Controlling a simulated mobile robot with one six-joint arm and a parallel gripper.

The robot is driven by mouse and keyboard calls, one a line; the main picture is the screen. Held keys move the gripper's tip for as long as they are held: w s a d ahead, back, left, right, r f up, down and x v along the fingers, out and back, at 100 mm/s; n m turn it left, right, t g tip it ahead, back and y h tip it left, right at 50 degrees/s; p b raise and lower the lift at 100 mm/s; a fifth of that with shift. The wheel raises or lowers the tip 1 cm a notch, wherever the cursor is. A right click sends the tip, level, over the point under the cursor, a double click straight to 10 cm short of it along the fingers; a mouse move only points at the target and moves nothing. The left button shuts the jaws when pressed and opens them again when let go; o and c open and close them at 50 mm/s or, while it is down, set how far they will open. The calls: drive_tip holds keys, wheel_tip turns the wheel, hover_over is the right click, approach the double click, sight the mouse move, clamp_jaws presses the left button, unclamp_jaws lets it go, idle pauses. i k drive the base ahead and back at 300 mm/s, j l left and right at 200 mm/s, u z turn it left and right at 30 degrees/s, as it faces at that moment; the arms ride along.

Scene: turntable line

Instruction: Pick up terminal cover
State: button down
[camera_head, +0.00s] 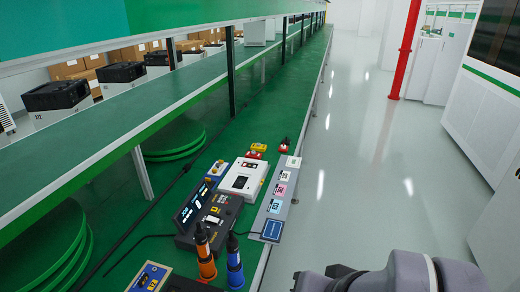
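No part is plainly recognizable as the terminal cover in this view. A white box-shaped unit with a dark window (243,179) lies on the green bench (262,129), among several small devices. Small yellow-and-red parts (257,149) sit just behind it, and a small red part (284,144) sits to their right. Grey links of my arm show at the bottom right, off the bench's right side. My gripper's fingers cannot be made out there.
A black device with a display (192,203) lies left of the white unit. Orange (205,254) and blue (234,262) tools stand upright in front. A grey strip with colored labels (279,195) runs along the bench's right edge. A raised green shelf (120,119) overhangs the left. The aisle floor is clear.

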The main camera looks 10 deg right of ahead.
sight(262, 148)
drive_tip(key=i+l+u, duration=0.35)
drive_tip(key=i, duration=0.15)
drive_tip(key=i+l+u, duration=0.65)
drive_tip(key=l, duration=0.4)
drive_tip(key=i+l+u, duration=0.35)
drive_tip(key=l, duration=0.35)
drive_tip(key=i+l+u, duration=0.3)
drive_tip(key=l, duration=0.4)
drive_tip(key=i+l+u, duration=0.1)
drive_tip(key=l+u, duration=0.25)
drive_tip(key=l, duration=0.4)
drive_tip(key=l+u, duration=0.3)
drive_tip(key=l, duration=0.5)
drive_tip(key=l+u, duration=0.35)
drive_tip(key=l, duration=0.45)
